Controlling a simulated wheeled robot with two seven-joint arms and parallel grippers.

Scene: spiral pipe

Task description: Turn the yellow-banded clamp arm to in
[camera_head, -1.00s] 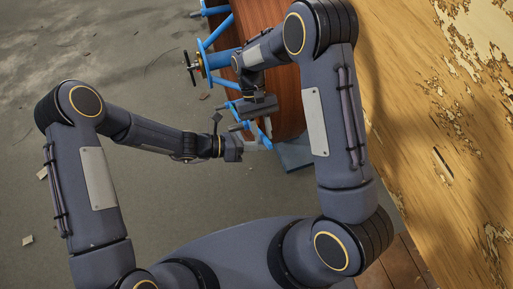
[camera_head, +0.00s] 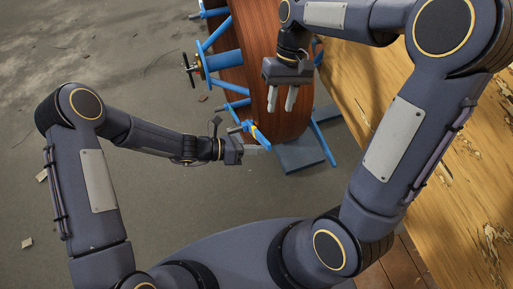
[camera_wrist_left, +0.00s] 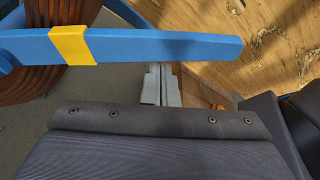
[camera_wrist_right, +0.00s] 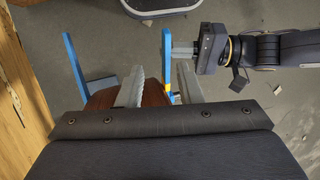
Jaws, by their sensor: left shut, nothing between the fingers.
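The yellow-banded clamp arm (camera_head: 262,140) is a blue bar on the near side of the reddish-brown coil (camera_head: 262,45). In the left wrist view the bar (camera_wrist_left: 165,46) runs across the top, its yellow band (camera_wrist_left: 72,45) left of centre. My left gripper (camera_head: 256,150) is shut and empty beside the bar's free end; its fingers (camera_wrist_left: 162,84) show just below the bar. In the right wrist view the left fingers (camera_wrist_right: 182,49) are close beside the bar (camera_wrist_right: 166,52); I cannot tell whether they touch. My right gripper (camera_head: 282,100) is open and empty over the coil.
Other blue bars (camera_head: 236,104) and a blue hub with a dark handwheel (camera_head: 187,70) stand at the coil's left. A blue-grey base plate (camera_head: 300,155) lies below it. A worn wooden surface (camera_head: 345,85) lies to the right. The grey floor at left is mostly clear.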

